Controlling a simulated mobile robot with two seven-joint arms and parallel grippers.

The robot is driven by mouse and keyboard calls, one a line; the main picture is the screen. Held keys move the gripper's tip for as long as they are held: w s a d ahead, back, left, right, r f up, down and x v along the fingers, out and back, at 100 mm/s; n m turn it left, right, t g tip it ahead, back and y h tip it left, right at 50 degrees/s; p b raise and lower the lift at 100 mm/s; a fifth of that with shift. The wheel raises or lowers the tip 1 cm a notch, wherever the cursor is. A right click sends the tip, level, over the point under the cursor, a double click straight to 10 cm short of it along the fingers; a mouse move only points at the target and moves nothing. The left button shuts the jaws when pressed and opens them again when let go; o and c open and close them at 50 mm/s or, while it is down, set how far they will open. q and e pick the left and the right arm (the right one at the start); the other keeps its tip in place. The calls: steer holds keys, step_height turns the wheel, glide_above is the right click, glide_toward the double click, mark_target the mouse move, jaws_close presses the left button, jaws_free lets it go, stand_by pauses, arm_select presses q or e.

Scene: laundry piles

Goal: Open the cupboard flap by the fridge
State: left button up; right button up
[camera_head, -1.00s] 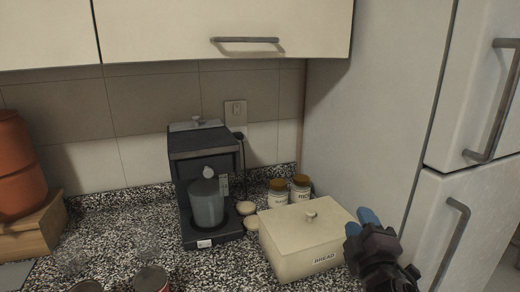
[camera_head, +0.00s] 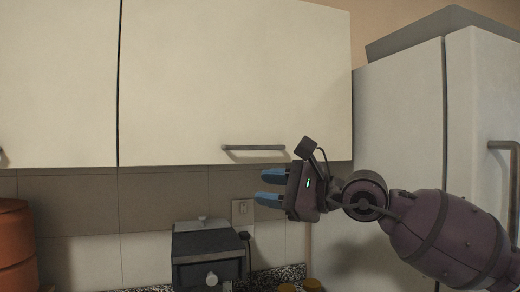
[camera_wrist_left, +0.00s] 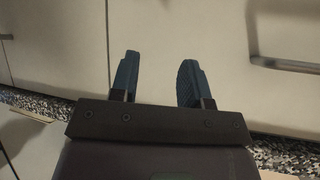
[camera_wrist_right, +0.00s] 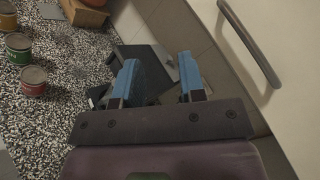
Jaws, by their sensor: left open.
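The cream cupboard flap (camera_head: 235,85) by the fridge is closed, with a grey bar handle (camera_head: 253,148) along its lower edge. The handle also shows at the upper right of the right wrist view (camera_wrist_right: 249,43). My right gripper (camera_head: 270,188) is open and empty, below the handle in the head view and apart from it. Its blue fingers (camera_wrist_right: 160,82) point left. My left gripper (camera_wrist_left: 157,75) shows only in its own wrist view, open and empty, in front of pale cabinet fronts below the speckled counter edge.
The white fridge (camera_head: 400,120) stands to the right, with a grey box on top (camera_head: 435,32). A dark coffee machine (camera_head: 208,250) stands on the counter below. An orange container (camera_head: 14,245) is at the left. Several tins (camera_wrist_right: 33,80) show in the right wrist view.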

mark_target(262, 147)
steer(key=w+d+r+n+t+h, duration=0.2)
steer(key=w+d+r+t+h, duration=0.3)
steer(key=r, duration=0.4)
steer(key=shift+g+h, duration=0.4)
steer(key=p+x, duration=0.1)
steer(key=x, duration=0.7)
steer(key=shift+w+a, duration=0.1)
steer(key=shift+a, duration=0.35)
steer(key=shift+w+a+f, duration=0.1)
steer(key=shift+w+a, duration=0.25)
steer(key=shift+w, duration=0.1)
arm_select(q)
steer(key=shift+w+r, duration=0.25)
steer(key=shift+r, duration=0.7)
arm_select(e)
steer(key=shift+w, duration=0.1)
jaws_close()
arm_select(q)
steer(key=shift+w, duration=0.1)
